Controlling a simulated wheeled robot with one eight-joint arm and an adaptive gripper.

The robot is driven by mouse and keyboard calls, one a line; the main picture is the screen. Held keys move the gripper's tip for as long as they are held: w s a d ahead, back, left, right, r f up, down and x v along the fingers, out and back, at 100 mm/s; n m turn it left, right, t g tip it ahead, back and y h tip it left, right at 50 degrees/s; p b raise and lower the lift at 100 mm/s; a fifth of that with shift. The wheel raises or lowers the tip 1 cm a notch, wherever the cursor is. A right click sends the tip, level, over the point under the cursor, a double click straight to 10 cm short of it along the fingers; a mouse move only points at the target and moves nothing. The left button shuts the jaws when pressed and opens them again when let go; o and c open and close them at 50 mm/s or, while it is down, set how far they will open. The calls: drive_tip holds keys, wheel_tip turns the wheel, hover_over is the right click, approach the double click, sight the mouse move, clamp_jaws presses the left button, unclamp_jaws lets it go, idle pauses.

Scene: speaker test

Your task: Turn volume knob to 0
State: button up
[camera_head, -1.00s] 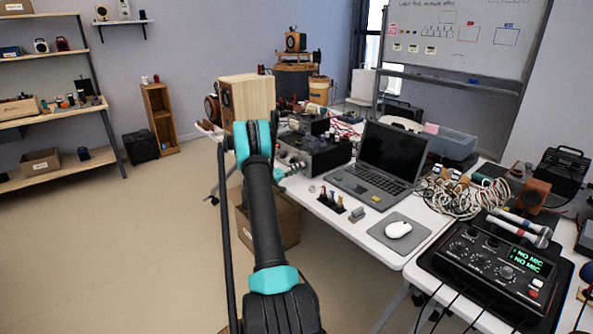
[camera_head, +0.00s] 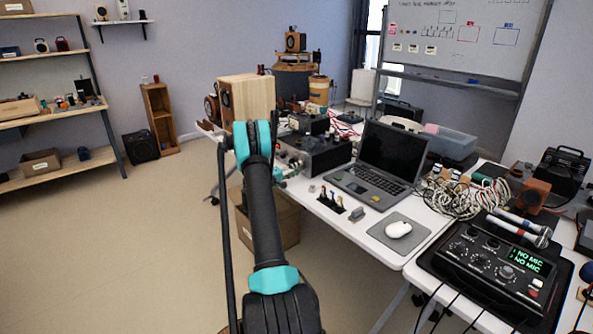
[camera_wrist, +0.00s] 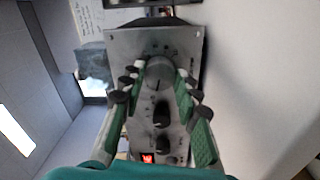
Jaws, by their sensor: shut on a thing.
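In the wrist view, a grey control panel (camera_wrist: 185,45) carries a large round grey knob (camera_wrist: 159,74) with a dark pointer line, near its middle. My gripper (camera_wrist: 159,82) is shut on this knob, with a green-sided finger on each side of it. Smaller dark knobs (camera_wrist: 162,113) sit in a row below it, between the fingers. A red lit switch (camera_wrist: 147,157) shows at the bottom. In the head view, the dark amplifier box (camera_head: 318,152) stands on the white table, and my arm reaches toward its front.
A wooden speaker (camera_head: 250,98) stands behind my arm. A laptop (camera_head: 388,155), a mouse (camera_head: 398,229) and a mixer (camera_head: 497,262) lie to the right on tables. A cardboard box (camera_head: 270,218) stands below. The floor at left is clear.

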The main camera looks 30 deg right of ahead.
drive_tip(key=n, duration=0.6)
drive_tip(key=shift+n, duration=0.3)
drive_tip(key=n, duration=0.5)
drive_tip(key=shift+a, duration=0.1)
idle(0.3)
drive_tip(key=o, duration=1.2)
drive_tip(key=shift+c, duration=0.2)
drive_tip(key=a, duration=1.2)
drive_tip(key=shift+s, duration=0.45)
